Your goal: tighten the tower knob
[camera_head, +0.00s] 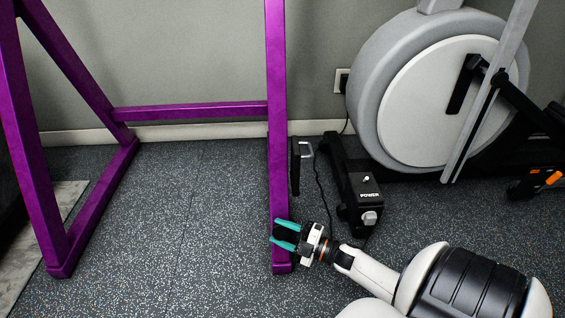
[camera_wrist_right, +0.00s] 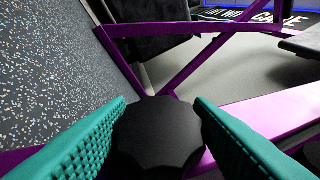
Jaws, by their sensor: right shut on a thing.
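The tower is a purple metal frame (camera_head: 278,150) standing on the floor. Its black knob (camera_wrist_right: 158,138) is round with a lobed edge and fills the lower middle of the right wrist view. My right gripper (camera_head: 284,236) has teal fingers and is at the lower part of the tower's right upright. It is shut on the knob, with one finger on each side. In the head view the knob is a small dark shape, mostly hidden between the fingers. My left gripper is in neither view.
A grey and white exercise machine (camera_head: 437,98) stands at the right by the wall, with a black part marked POWER (camera_head: 369,196) close to my right gripper. A cord (camera_head: 322,190) runs down to the floor. Speckled floor (camera_head: 180,215) between the purple legs is clear.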

